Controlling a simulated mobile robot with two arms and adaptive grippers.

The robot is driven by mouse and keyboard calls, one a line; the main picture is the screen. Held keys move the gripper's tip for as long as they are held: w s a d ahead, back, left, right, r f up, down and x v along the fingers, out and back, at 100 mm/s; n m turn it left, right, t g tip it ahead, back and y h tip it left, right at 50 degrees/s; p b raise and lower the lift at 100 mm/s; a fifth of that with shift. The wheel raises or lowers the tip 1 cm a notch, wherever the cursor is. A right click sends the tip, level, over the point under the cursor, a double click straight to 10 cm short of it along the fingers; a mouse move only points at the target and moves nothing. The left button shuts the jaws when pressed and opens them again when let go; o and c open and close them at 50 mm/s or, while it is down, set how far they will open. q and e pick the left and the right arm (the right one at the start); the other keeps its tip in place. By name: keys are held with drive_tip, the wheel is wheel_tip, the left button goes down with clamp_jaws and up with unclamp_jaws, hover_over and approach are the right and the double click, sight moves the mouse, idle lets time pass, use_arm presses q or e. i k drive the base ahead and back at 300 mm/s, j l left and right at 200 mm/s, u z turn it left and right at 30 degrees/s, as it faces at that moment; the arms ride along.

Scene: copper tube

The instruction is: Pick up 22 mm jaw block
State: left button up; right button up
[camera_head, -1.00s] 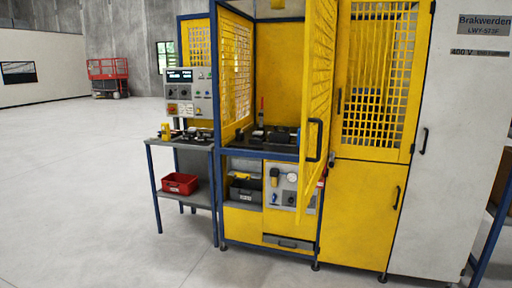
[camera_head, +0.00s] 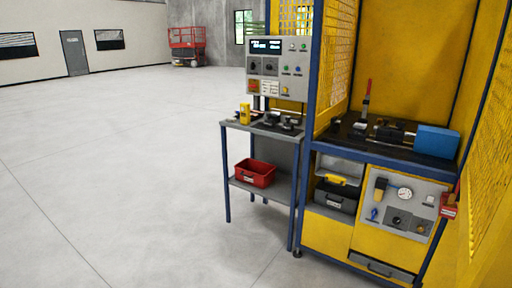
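A side table (camera_head: 235,127) stands left of the yellow machine, below a control panel (camera_head: 278,68). Several small dark metal pieces (camera_head: 280,121) lie on its top; any of them could be a jaw block, but they are too small to tell the 22 mm one. A small yellow item (camera_head: 244,113) stands at the table's left end. Neither of my grippers is in view.
The machine bed (camera_head: 345,146) holds dark fixtures, a red-handled lever (camera_head: 367,98) and a blue block (camera_head: 436,141). A red bin (camera_head: 254,173) sits on the table's lower shelf. The open yellow mesh door (camera_head: 487,150) is at the right. The floor at left is clear.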

sight(358, 127)
drive_tip(key=i+z, duration=0.35)
drive_tip(key=i, duration=0.25)
drive_tip(key=i+z, duration=0.3)
drive_tip(key=i, duration=0.3)
drive_tip(key=i+j+z, duration=0.35)
drive_tip(key=i, duration=0.25)
